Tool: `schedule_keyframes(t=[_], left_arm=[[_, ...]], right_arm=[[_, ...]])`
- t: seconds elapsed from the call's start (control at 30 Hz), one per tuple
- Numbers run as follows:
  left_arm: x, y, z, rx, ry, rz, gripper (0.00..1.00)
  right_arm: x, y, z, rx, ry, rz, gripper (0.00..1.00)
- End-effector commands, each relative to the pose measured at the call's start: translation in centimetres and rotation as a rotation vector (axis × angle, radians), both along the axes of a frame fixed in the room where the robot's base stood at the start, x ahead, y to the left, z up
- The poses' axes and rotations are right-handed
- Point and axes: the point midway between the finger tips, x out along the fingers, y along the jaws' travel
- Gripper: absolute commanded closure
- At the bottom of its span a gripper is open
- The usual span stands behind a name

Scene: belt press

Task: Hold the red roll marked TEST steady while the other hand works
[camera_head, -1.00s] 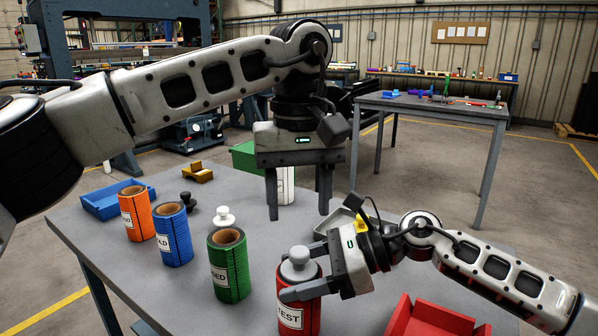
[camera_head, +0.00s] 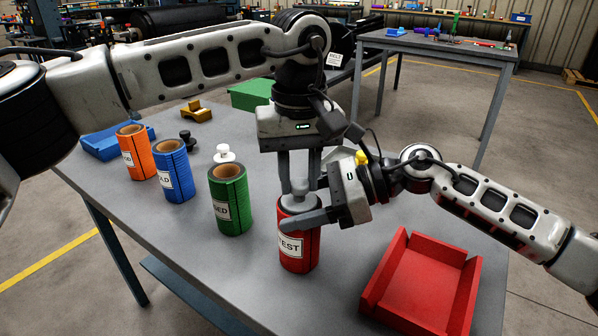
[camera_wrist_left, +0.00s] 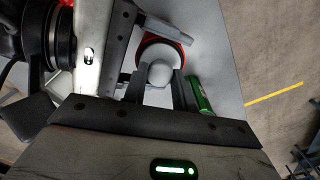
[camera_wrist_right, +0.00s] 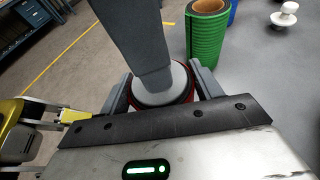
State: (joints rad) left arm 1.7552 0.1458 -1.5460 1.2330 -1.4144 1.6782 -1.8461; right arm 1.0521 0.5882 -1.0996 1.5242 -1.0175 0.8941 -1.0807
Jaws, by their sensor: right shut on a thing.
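The red roll marked TEST (camera_head: 299,258) stands upright near the front of the grey table. A grey plug with a round knob (camera_wrist_left: 160,73) sits in its top. My right gripper (camera_head: 296,212) is shut around the upper part of the red roll from the right; the roll's rim shows between its fingers in the right wrist view (camera_wrist_right: 165,98). My left gripper (camera_head: 299,185) points down over the roll, fingers on either side of the knob. Its fingers are apart, and whether they touch the knob is hard to see. The left fingers partly hide the plug.
Green (camera_head: 230,200), blue (camera_head: 173,172) and orange (camera_head: 135,150) rolls stand in a row to the left. A white plug (camera_head: 224,153) and a black plug (camera_head: 187,140) are behind them. An empty red tray (camera_head: 422,278) lies at the right. The front left tabletop is clear.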

Motion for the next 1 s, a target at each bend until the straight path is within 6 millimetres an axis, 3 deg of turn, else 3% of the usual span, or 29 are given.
schedule_keyframes(t=[1.0], left_arm=[[0.04,0.03,0.58,0.001,-0.002,0.000,1.00]], right_arm=[[0.04,-0.06,-0.03,-0.001,0.001,-0.001,0.77]])
